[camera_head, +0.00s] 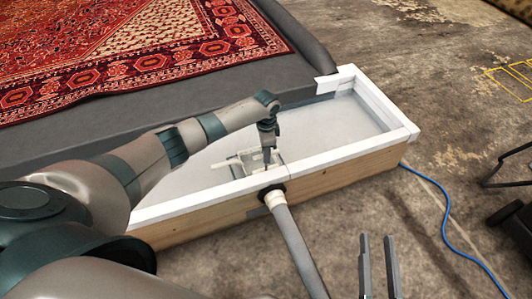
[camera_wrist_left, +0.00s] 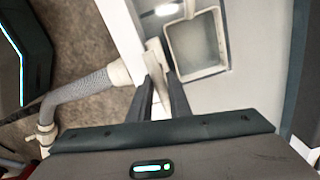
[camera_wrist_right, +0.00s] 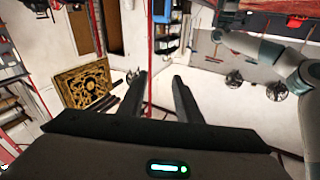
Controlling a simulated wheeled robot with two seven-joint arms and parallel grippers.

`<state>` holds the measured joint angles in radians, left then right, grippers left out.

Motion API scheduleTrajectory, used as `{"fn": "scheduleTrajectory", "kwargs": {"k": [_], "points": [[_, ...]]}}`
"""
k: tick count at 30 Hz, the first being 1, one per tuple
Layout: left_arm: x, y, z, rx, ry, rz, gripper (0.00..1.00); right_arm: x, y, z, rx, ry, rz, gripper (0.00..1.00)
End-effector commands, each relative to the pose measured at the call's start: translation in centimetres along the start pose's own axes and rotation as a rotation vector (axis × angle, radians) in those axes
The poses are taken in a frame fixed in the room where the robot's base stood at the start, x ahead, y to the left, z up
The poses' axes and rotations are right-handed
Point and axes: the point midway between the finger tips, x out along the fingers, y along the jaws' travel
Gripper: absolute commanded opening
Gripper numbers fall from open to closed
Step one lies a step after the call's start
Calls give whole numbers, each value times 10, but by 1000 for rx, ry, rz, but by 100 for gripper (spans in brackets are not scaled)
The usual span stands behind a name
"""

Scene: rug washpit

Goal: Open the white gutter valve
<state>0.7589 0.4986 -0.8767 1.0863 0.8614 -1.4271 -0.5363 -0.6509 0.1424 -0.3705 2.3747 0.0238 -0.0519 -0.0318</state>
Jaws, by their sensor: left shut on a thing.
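The white gutter valve (camera_head: 238,163) is in the pit's gutter, at the inner side of the front wall, partly hidden by my left gripper. My left gripper (camera_head: 267,160) points down at it. In the left wrist view, its fingers (camera_wrist_left: 164,88) are shut on a pale upright piece of the valve (camera_wrist_left: 154,56), near the wall and beside a square box (camera_wrist_left: 195,46). The exact angle of the valve is hard to tell. My right gripper (camera_head: 378,262) is open and empty over the floor at the bottom right; its fingers also show in the right wrist view (camera_wrist_right: 160,92).
A grey ribbed hose (camera_head: 298,250) joins the outside of the wooden front wall (camera_head: 340,177). A red patterned rug (camera_head: 120,50) lies on the grey slope behind. A blue cable (camera_head: 445,225) and black equipment (camera_head: 510,215) are at the right.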

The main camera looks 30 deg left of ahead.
Motion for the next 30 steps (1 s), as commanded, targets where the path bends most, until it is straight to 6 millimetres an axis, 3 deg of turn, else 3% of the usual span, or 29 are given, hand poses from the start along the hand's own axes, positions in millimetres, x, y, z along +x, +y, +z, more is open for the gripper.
{"fn": "scheduleTrajectory", "kwargs": {"k": [12,24,25,26,30], "points": [[-14,0,0,3,-1,-1,0,-9,17,53,21,-315,32,31],[-14,0,0,3,-1,0,0,-12,19,61,24,-351,35,31],[-14,0,0,3,-1,0,24,-12,19,61,24,-351,35,31],[-14,0,0,3,-1,0,32,-12,19,61,23,-351,35,31],[-14,0,0,2,-1,0,32,-12,19,61,23,-350,35,31]]}}
